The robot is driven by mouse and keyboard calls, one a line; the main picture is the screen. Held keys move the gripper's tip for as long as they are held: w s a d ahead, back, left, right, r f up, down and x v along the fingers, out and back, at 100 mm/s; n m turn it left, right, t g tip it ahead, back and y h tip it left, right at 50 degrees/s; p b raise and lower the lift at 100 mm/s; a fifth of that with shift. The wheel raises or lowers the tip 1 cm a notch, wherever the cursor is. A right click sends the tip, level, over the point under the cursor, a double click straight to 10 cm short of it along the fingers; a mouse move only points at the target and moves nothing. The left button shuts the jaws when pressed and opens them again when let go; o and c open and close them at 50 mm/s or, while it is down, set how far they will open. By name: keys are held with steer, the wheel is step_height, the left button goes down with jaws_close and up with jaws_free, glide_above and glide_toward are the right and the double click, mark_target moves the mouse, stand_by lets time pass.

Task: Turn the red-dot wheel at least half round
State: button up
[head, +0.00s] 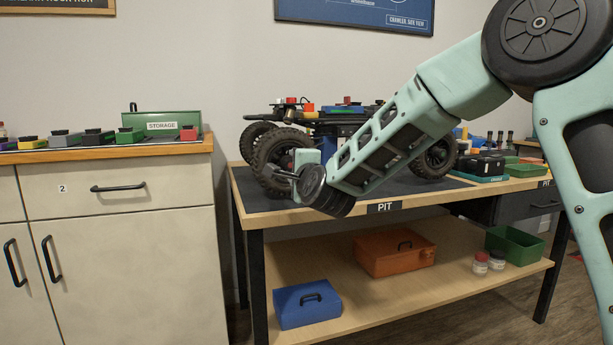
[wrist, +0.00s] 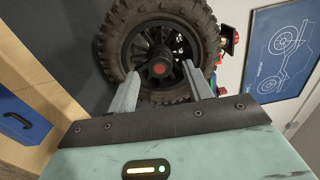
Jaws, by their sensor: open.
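The crawler stands on the pit bench (head: 408,188) in the head view. Its near left wheel (head: 268,152), a black knobbly tyre, is partly hidden by my wrist. In the wrist view the wheel (wrist: 120,25) fills the top middle, with a dark spoked rim. A dark hub piece with a dull red face (wrist: 158,70) sits at its centre; I cannot make out a separate red dot. My gripper (wrist: 160,70) is open, its two grey fingers one on each side of the hub. I cannot tell whether they touch the wheel. In the head view my gripper (head: 283,174) is at the wheel's near face.
Another crawler wheel (head: 435,158) shows right of my forearm. Black and green boxes (head: 482,167) stand on the bench's right. A blue box (head: 306,304) and an orange box (head: 394,254) are on the lower shelf. A cabinet (head: 120,240) stands at left, a gap away.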

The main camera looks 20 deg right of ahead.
steer(key=s+p, duration=0.2)
steer(key=s, duration=1.4)
steer(key=shift+s, duration=0.25)
